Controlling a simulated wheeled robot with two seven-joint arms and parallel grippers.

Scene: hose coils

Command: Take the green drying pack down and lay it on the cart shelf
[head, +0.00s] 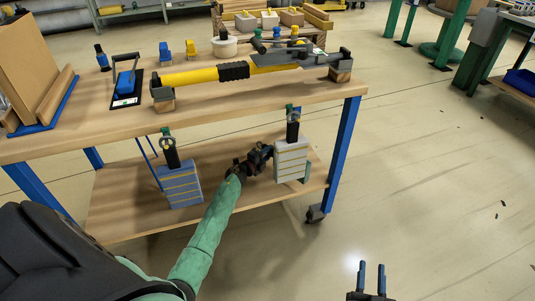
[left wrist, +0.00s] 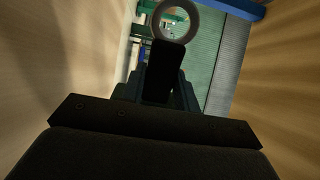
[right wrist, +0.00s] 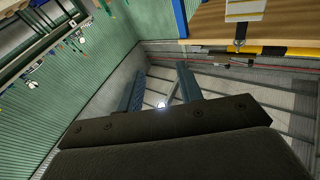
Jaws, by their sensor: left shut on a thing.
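My left gripper (head: 266,151) reaches under the cart top, close beside a pale pack (head: 291,162) with yellow bands. A black neck and grey ring rise from that pack. A sliver of green (head: 305,178) shows behind its lower right edge; whether this is the green drying pack I cannot tell. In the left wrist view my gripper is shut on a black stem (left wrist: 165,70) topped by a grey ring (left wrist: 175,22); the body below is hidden. The cart shelf (head: 120,212) is bare at the left. My right gripper (head: 371,278) is open and empty, right of the cart.
A second banded grey-blue pack (head: 181,188) with a ringed neck stands further left. The cart top (head: 200,121) overhangs the shelf and carries a yellow-and-black tool (head: 195,76). A blue leg (head: 343,150) bounds the right end.

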